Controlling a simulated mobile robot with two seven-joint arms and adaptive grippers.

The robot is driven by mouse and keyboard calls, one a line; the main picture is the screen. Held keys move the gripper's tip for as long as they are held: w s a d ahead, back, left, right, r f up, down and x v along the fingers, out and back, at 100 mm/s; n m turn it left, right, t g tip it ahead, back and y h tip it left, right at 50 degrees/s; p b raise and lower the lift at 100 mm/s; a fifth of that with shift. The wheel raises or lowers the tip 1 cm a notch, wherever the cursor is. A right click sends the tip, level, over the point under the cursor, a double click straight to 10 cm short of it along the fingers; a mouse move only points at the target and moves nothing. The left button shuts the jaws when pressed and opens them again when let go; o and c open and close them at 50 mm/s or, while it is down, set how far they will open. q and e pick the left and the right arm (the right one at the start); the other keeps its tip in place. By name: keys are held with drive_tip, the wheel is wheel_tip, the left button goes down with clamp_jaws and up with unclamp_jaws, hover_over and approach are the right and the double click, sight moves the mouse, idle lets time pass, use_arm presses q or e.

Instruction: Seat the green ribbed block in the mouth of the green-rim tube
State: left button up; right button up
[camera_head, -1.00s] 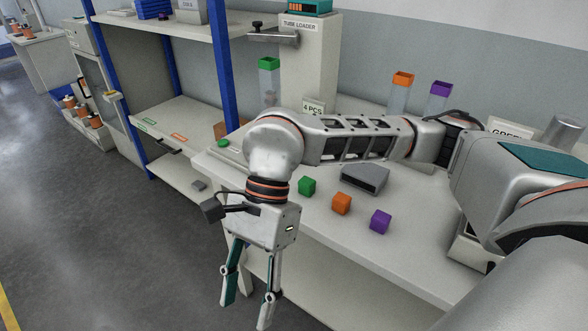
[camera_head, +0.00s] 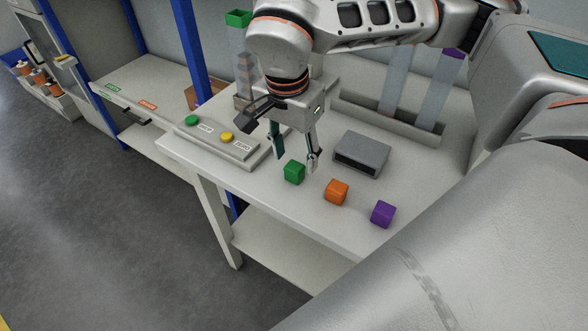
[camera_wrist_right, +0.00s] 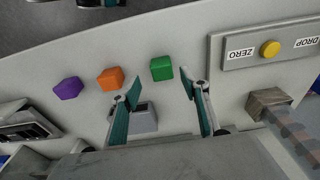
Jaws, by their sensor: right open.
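The green block (camera_head: 294,172) sits on the table at the left end of a row of blocks. It also shows in the right wrist view (camera_wrist_right: 161,68), ahead of and between my fingertips. Its ribs are too small to make out. My right gripper (camera_head: 295,160) is open and empty, just above and behind the block, fingers pointing down; its spread fingers show in the wrist view (camera_wrist_right: 161,92). The green-rim tube (camera_head: 242,62) stands upright behind, its green mouth (camera_head: 238,18) at the top, partly beside my arm. Brownish pieces show inside it. My left gripper is not in view.
An orange block (camera_head: 336,191) and a purple block (camera_head: 383,214) lie to the right. A grey open-fronted box (camera_head: 361,153) is behind them. A panel with green and yellow buttons (camera_head: 227,138) lies left. Two more tubes (camera_head: 436,92) stand in a rack at the back.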

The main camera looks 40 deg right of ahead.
sight(294, 166)
drive_tip(key=f, duration=0.4)
drive_tip(key=shift+w+d, duration=0.1)
drive_tip(key=shift+w, duration=0.1)
drive_tip(key=shift+w+d+f, duration=0.1)
drive_tip(key=shift+f, duration=0.25)
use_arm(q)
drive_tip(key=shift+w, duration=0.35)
use_arm(e)
drive_tip(key=c, duration=1.1)
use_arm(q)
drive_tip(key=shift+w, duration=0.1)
use_arm(e)
drive_tip(key=shift+r, duration=0.1)
